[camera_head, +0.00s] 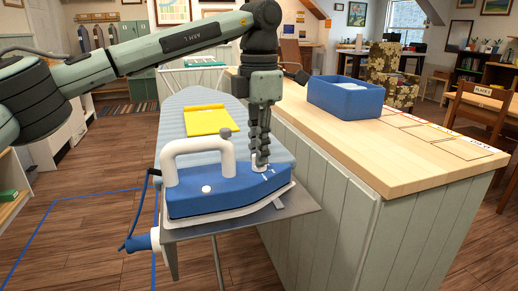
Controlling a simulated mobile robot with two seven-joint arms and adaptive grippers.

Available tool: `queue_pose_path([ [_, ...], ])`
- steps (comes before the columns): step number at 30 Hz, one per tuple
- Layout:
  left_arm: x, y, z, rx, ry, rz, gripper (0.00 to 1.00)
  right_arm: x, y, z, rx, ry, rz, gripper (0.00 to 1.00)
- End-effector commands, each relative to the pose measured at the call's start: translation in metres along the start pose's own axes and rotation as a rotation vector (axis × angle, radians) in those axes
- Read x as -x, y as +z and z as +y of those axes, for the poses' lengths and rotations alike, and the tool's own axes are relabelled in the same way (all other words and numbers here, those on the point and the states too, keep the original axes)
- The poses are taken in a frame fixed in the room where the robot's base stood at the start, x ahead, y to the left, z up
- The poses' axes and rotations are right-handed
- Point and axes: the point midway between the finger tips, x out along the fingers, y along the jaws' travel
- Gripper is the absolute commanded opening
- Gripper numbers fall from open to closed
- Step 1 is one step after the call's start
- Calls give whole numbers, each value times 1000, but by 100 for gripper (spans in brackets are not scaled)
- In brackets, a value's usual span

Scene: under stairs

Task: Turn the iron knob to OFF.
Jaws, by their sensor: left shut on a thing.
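A blue and white iron (225,190) rests on the grey plate at the near end of the ironing board (190,128). Its white handle (185,150) faces left, and a small grey part sits by the handle's front. My left gripper (260,163) points straight down over the front part of the iron's top. Its fingers are shut on the small knob (259,169), of which only a pale edge shows below the fingertips. The fingers hide most of the knob, so its setting cannot be read. My right gripper is not in view.
A yellow folded cloth (208,120) lies on the board behind the iron. A wooden counter (375,155) stands close on the right, with a blue bin (345,97) on it. The iron's blue cord (138,205) hangs at the left. Wooden floor is clear at left.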

Motion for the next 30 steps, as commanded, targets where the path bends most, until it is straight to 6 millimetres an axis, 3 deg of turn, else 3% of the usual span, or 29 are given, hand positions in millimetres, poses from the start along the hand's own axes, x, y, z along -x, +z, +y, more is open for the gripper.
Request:
queue_pose_path([
  [21,1,1,0,678,1,-4,0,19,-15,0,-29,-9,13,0],
  [30,1,1,0,963,0,-4,0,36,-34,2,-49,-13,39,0],
])
